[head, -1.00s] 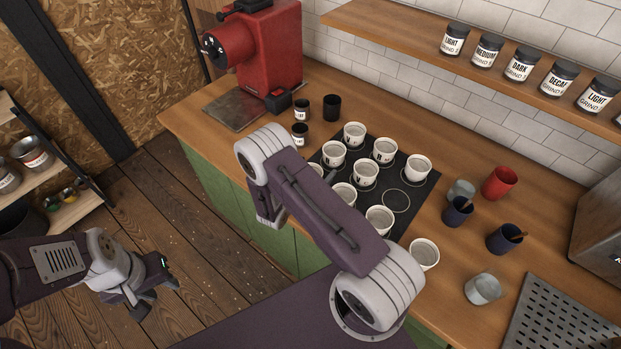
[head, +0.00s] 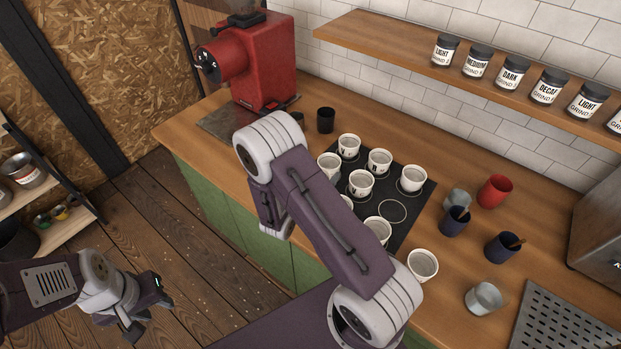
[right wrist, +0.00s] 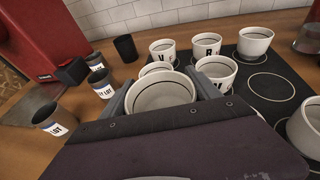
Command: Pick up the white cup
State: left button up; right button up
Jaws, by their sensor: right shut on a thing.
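My right gripper (right wrist: 162,93) is shut on a white cup (right wrist: 163,92) in the right wrist view, one finger on each side of it. Its lower part is hidden by the gripper body, so I cannot tell whether it is clear of the surface. In the head view my right arm hides that gripper and the cup in it. Several other white cups stand upright on a black mat (head: 398,228), one of them at its far right (head: 411,180). My left gripper (head: 150,306) is open and empty over the floor, away from the counter.
Small labelled tins (right wrist: 50,118) stand left of the right gripper, with a black cup (head: 325,120) behind. A red grinder (head: 255,62) is at the back left. A red cup (head: 494,191), dark blue cups (head: 455,222) and a grey cup (head: 483,298) stand to the right.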

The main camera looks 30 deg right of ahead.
jog(key=s+d+r+p, duration=0.1)
jog(key=s+p, duration=0.1)
jog(key=s+d+r+p, duration=0.1)
jog(key=s+r+p, duration=0.1)
jog(key=s+d+r+p, duration=0.1)
jog(key=s+p, duration=0.1)
jog(key=s, duration=0.1)
jog(key=shift+d+r, duration=0.3)
jog(key=shift+r, duration=0.05)
